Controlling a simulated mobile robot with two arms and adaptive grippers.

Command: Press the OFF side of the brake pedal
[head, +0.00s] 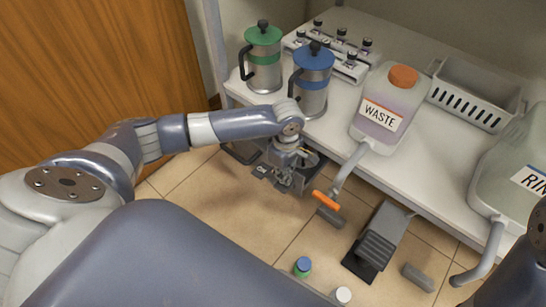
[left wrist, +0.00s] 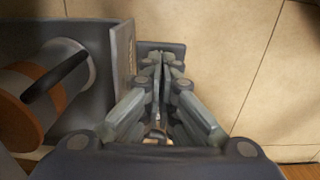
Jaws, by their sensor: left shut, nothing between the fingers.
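My left gripper (head: 286,181) is shut and empty, pointing down beside the front edge of the white bench. In the left wrist view, its fingertips (left wrist: 161,58) are together in front of a small dark pad (left wrist: 174,46). A grey panel (left wrist: 124,70) with lettering stands just left of the fingers. In the head view, a small lettered grey part (head: 262,170) shows beside the gripper. I cannot tell which side of the brake pedal this is, or whether the fingertips touch it. A separate ribbed dark pedal (head: 377,247) lies on the floor to the right. My right gripper is out of view.
The white bench (head: 345,107) holds green (head: 264,52) and blue (head: 313,72) presses and a WASTE jug (head: 389,102). A rinse jug (head: 517,165) stands right. Tiled floor is open between the gripper and my body.

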